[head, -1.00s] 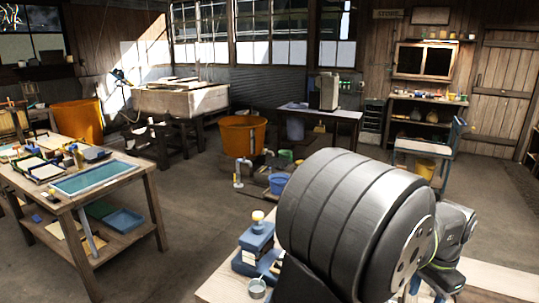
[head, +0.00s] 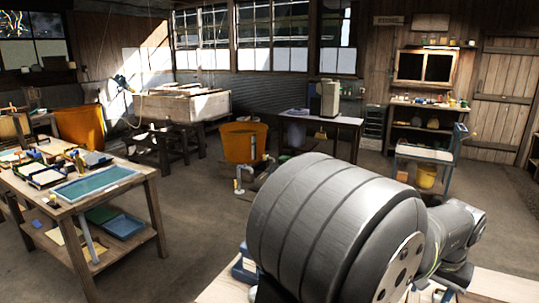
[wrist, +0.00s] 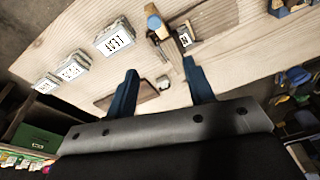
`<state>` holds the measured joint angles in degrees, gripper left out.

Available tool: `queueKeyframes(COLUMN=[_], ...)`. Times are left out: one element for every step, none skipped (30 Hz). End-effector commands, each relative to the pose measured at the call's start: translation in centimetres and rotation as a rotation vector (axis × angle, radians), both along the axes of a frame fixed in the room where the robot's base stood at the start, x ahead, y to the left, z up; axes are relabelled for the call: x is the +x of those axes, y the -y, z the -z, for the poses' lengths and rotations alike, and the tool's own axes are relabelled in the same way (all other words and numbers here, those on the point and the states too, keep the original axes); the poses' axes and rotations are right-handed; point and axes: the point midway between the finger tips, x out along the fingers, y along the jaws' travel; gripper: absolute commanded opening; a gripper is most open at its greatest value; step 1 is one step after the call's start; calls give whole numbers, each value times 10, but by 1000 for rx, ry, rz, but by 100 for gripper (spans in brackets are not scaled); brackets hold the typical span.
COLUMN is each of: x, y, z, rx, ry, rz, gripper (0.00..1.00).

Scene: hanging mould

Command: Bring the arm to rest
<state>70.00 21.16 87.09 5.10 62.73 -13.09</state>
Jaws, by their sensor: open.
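My gripper (wrist: 166,92) shows in the wrist view with its two blue fingers apart and nothing between them. It is above a light wooden bench (wrist: 215,58), and its height over the bench is hard to tell. In the head view my arm fills the lower right and hides most of the bench top (head: 222,288); the gripper itself cannot be made out there.
In the wrist view, pale labelled blocks (wrist: 115,37) lie on the bench to the left, and a tool with a blue round top (wrist: 153,22) is beyond the fingers. A worktable with a teal screen (head: 95,186) stands at left. Open floor lies between.

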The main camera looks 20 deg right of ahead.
Motion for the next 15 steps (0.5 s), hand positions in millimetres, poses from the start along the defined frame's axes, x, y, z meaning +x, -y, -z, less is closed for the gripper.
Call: queueKeyframes(x=[0, 0, 1, 1, 1, 2, 2, 2, 2, 2, 2, 2, 2, 2, 2], y=[0, 0, 1, 1, 1, 2, 2, 2, 2, 2, 3, 3, 3, 3, 3], z=[2, 2, 3, 4, 4, 5, 5, 6, 6, 7, 7, 7, 7, 7, 7], rx=[-12, -19, -29, -36, -43, -51, -58, -62, -67, -71, -74, -77, -79, -81, -82], ry=[3, 5, 7, 9, 10, 12, 12, 12, 13, 13, 13, 14, 14, 14, 14], rz=[-31, -51, -75, -93, -108, -128, -141, -152, -167, -175, -182, -190, -195, -197, -200], gripper=[49, 49, 49, 49, 49, 49, 49, 49, 49, 49, 49, 49, 49, 49, 49])
